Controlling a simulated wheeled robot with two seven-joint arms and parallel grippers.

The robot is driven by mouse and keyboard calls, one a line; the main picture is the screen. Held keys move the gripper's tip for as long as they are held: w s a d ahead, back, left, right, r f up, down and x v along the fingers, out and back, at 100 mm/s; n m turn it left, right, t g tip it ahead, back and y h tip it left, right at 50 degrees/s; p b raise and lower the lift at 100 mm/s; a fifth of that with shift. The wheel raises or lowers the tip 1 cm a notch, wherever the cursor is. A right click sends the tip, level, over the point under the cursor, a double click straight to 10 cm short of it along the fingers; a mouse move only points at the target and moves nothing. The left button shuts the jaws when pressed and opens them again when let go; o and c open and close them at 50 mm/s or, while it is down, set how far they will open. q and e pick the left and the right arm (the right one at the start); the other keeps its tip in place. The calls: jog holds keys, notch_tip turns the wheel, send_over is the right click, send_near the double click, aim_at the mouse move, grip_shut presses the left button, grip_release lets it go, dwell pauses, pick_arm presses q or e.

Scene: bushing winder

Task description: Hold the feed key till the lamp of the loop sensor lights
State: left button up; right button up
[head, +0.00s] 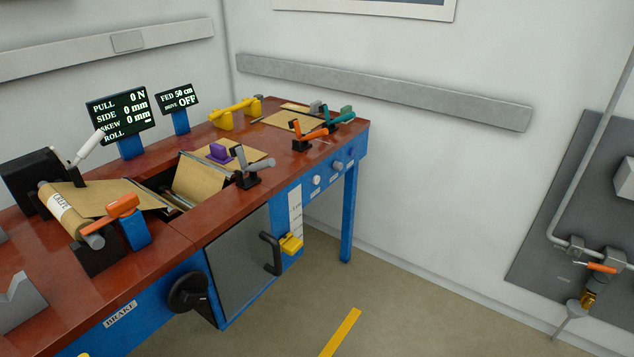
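Neither of my grippers shows in the head view. Two round pale buttons, a nearer one (316,180) and a farther one (337,166), sit on the blue front of the bench near its right end; their labels are too small to read, so I cannot tell which is the feed key. Brown paper (200,180) dips into an opening in the bench top. A yellow block (291,244) sits on the bench front below a white scale strip (295,210); I cannot tell whether it is the loop sensor. I see no clearly lit lamp.
The small display (177,97) reads FED 50 cm, DRIVE OFF. The larger display (121,110) shows 0 N pull. A paper roll (68,210) is at left. A black handle (271,253) and black knob (188,292) stick out in front. The floor right of the bench is mostly clear.

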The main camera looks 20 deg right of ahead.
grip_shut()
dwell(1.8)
